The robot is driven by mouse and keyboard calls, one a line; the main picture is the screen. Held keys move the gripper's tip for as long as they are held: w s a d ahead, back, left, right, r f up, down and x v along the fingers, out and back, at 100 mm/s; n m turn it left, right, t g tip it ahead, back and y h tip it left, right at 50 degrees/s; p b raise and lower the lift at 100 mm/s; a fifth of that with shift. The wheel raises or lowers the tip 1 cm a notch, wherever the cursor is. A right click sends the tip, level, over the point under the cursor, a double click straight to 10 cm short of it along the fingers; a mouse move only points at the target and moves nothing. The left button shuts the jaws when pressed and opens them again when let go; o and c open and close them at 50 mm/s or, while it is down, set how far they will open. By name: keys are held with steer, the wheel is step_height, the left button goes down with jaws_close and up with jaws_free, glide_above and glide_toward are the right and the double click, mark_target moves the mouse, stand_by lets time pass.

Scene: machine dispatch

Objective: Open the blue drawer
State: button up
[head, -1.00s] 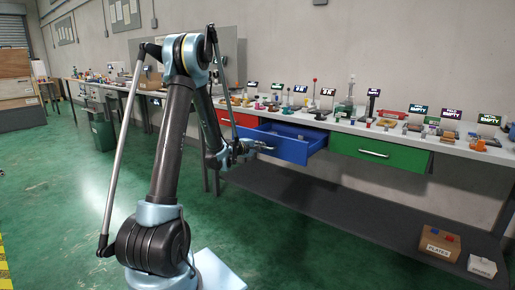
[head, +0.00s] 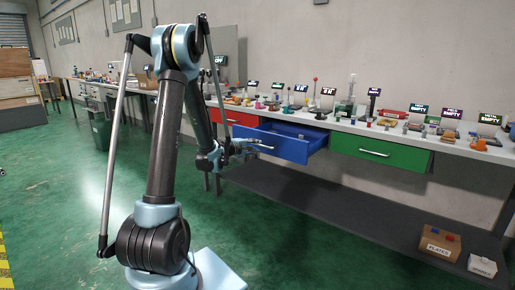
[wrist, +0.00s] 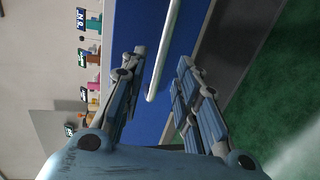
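The blue drawer (head: 293,150) is pulled out from under the workbench, and its inside shows from above in the head view. Its silver handle (head: 263,147) runs across the front. My gripper (head: 248,147) is near the handle's left end. In the wrist view my gripper (wrist: 162,58) is open, its two fingers spread apart. The pale handle bar (wrist: 167,45) shows between and beyond the fingertips, against the blue drawer front (wrist: 135,25). The fingers do not appear closed on the bar.
A red drawer (head: 232,117) is left of the blue one and a green drawer (head: 378,152) is right of it. The benchtop (head: 350,124) holds many small items and signs. A lower shelf (head: 330,205) carries boxes at the right. Green floor in front is clear.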

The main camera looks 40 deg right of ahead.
steer(key=w+v, duration=0.1)
steer(key=v, duration=0.5)
steer(key=shift+s+a, duration=0.25)
steer(key=shift+s, duration=0.3)
steer(key=w+a+r+m+t+y, duration=0.2)
steer(key=a+y, duration=0.4)
steer(key=a, duration=2.1)
steer(key=s+a+f+y, duration=0.2)
steer(key=s+a, duration=0.3)
steer(key=a, duration=0.5)
steer(key=s+a+f+g+y, duration=0.1)
steer(key=s+a+f+y, duration=0.2)
steer(key=s+a, duration=0.3)
steer(key=s+a+f+g+y, duration=0.1)
steer(key=s+a+y, duration=0.3)
steer(key=a, duration=1.1)
steer(key=shift+s+f+n, duration=0.3)
steer(key=shift+s+f, duration=0.5)
steer(key=shift+s, duration=0.2)
